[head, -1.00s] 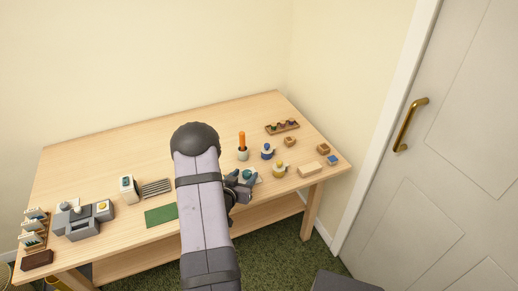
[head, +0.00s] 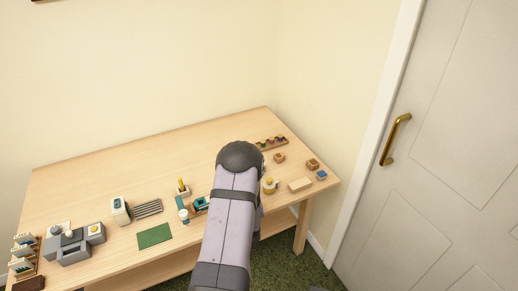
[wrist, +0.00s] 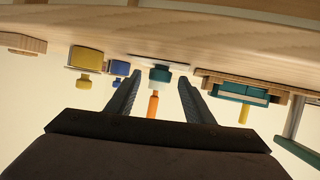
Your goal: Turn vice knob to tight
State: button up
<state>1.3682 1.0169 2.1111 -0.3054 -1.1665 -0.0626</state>
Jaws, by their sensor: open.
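In the upside-down wrist view, my gripper (wrist: 159,84) is open, with one dark finger on each side. A teal knob (wrist: 160,73) on a pale plate shows between the fingertips, a little beyond them. I cannot tell any contact, and its setting is unreadable. A teal block on a wooden base (wrist: 238,90), which looks like the vice, is to its right in the wrist view. In the head view the teal block (head: 202,203) sits just left of my arm. My arm hides the gripper and knob there.
An orange rod (wrist: 153,104) stands beyond the knob. Yellow-topped (wrist: 85,60) and blue-topped (wrist: 120,68) pieces are to its left. In the head view a green mat (head: 154,235) and grey machine (head: 75,240) are at the left. The table's (head: 110,170) back left is clear.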

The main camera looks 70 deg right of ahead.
jog(key=shift+s+d+n+t+y+p, duration=0.15)
jog(key=shift+n+t+y+p, duration=0.1)
jog(key=shift+n+t+y, duration=0.5)
jog(key=shift+s+d+n+t+y+p, duration=0.1)
jog(key=shift+s+n+t+y+p, duration=0.1)
jog(key=shift+n+t+y, duration=0.45)
jog(key=shift+s+d+n+t+y+p, duration=0.2)
jog(key=shift+n+t+y, duration=0.3)
jog(key=shift+n+t, duration=0.45)
jog(key=shift+s+a+g, duration=0.2)
jog(key=shift+s+g, duration=0.05)
jog(key=b+v, duration=0.1)
jog(key=v, duration=0.6)
jog(key=d+b, duration=0.1)
jog(key=d, duration=0.1)
jog(key=d+r+h, duration=0.1)
jog(key=w+d+g+h+b, duration=0.1)
jog(key=d, duration=0.1)
jog(key=shift+w+d+r+b, duration=0.1)
jog(key=shift+d+r+b, duration=0.2)
jog(key=shift+r, duration=0.05)
jog(key=w+d+r+m+g+h+b, duration=0.1)
jog(key=d+r+m+g+h+b, duration=0.6)
jog(key=d+r+g+b, duration=0.1)
jog(key=shift+r+g, duration=0.3)
jog(key=shift+r, duration=0.45)
jog(key=shift+w+r, duration=0.1)
jog(key=shift+w, duration=0.05)
